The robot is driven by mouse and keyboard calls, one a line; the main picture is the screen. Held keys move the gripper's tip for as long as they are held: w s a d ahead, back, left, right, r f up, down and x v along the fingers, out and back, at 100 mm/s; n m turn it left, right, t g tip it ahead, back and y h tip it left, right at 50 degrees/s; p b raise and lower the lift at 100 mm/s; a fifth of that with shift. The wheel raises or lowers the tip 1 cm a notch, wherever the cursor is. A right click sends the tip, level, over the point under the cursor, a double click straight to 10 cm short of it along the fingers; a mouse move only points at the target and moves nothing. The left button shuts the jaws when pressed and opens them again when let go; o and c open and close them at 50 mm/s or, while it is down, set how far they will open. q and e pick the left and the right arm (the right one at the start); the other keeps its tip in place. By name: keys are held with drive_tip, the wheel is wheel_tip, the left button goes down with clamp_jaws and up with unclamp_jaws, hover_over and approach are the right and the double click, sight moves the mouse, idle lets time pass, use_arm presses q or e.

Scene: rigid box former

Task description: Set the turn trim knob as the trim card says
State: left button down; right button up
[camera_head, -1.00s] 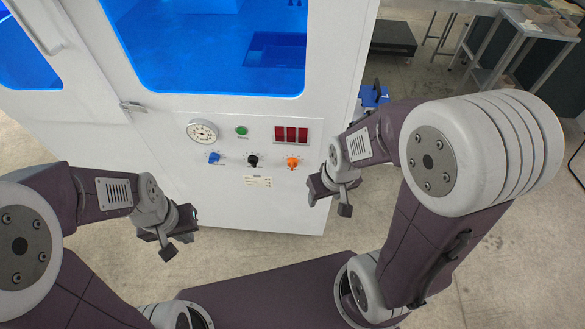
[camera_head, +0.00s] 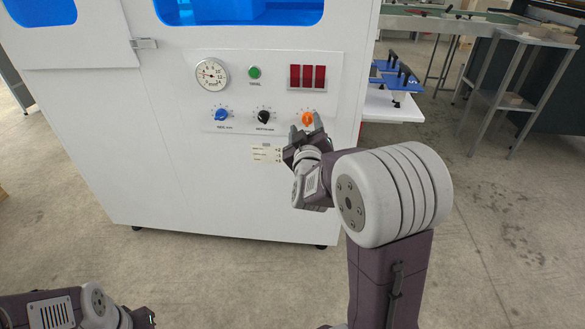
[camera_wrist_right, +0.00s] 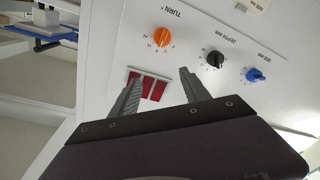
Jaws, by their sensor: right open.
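The orange turn trim knob (camera_head: 307,118) is at the right of the knob row on the white panel. Its label TURN reads in the right wrist view, where the knob (camera_wrist_right: 162,37) lies beyond the fingertips; its exact setting is too small to read. The trim card (camera_head: 266,153) is a small pale label below the knobs, its text unreadable. My right gripper (camera_head: 304,138) is open and empty, just in front of and below the orange knob; its fingers (camera_wrist_right: 161,78) show apart in the right wrist view. My left gripper (camera_head: 146,318) is low at the bottom edge, mostly cut off.
The panel also carries a blue knob (camera_head: 220,114), a black knob (camera_head: 264,117), a round gauge (camera_head: 211,75), a green button (camera_head: 254,72) and a red display (camera_head: 307,76). A white shelf with blue fixtures (camera_head: 395,80) stands right of the machine. Floor in front is clear.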

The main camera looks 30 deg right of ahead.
drive_tip(key=b, duration=0.2)
approach(308, 123)
drive_tip(key=b+x, duration=0.2)
drive_tip(key=x, duration=0.6)
drive_tip(key=shift+w+d+f, duration=0.1)
drive_tip(key=shift+w+d, duration=0.15)
drive_tip(key=shift+w, duration=0.25)
use_arm(q)
wheel_tip(308, 123, down, 7)
drive_tip(key=shift+w+d, duration=0.2)
use_arm(e)
clamp_jaws()
